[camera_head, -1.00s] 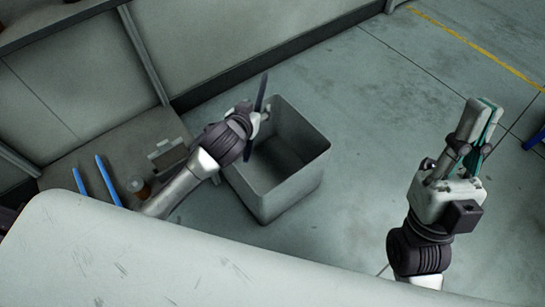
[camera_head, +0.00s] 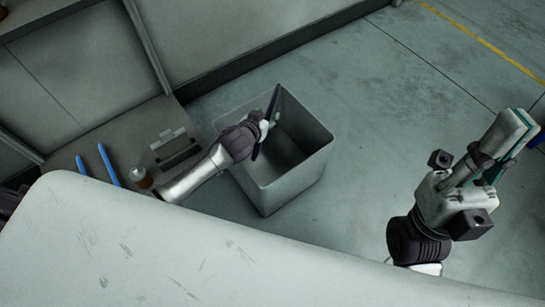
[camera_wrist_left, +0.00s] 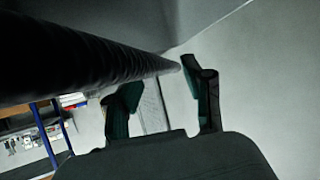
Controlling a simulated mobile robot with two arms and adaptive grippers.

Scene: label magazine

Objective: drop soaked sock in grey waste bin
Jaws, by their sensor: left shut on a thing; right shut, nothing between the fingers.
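The grey waste bin (camera_head: 300,185) is an open, square box standing on the floor in the middle of the head view. My left gripper (camera_head: 266,125) is over the left part of its opening. It is shut on a long, thin, dark thing, which I take to be the sock (camera_head: 274,101). In the left wrist view the dark sock (camera_wrist_left: 90,60) runs from the upper left towards the fingers of my left gripper (camera_wrist_left: 160,88). My right gripper (camera_head: 512,130) is shut and empty, well to the right of the bin.
A pale, scratched surface (camera_head: 150,250) fills the near left. Beyond it, a low grey surface holds two blue sticks (camera_head: 108,163), a small brown-and-white jar (camera_head: 141,177) and a grey box-like item (camera_head: 175,147). Floor is clear between the bin and my right arm.

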